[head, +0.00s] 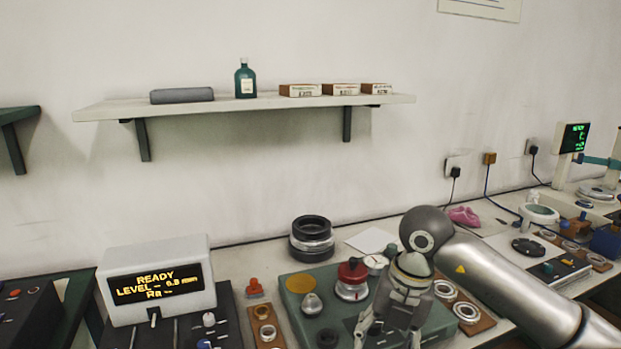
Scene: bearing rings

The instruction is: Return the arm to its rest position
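My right arm (520,292) reaches in from the right edge over the bench. Its gripper (388,338) points down in front of the green plate (270,285), near the plate's right end. The two fingers are spread apart, and I see nothing held between them. The fingertips are close to the bottom edge of the picture. The gripper hides part of the plate and whatever lies behind it. My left gripper is not in view.
A red-topped fixture (352,280) stands just left of the gripper. Stacked dark rings (311,238) stand behind the plate. A wooden holder with metal rings (466,313) lies beside the gripper. A display box (160,280) reads READY. A wall shelf (240,106) hangs above.

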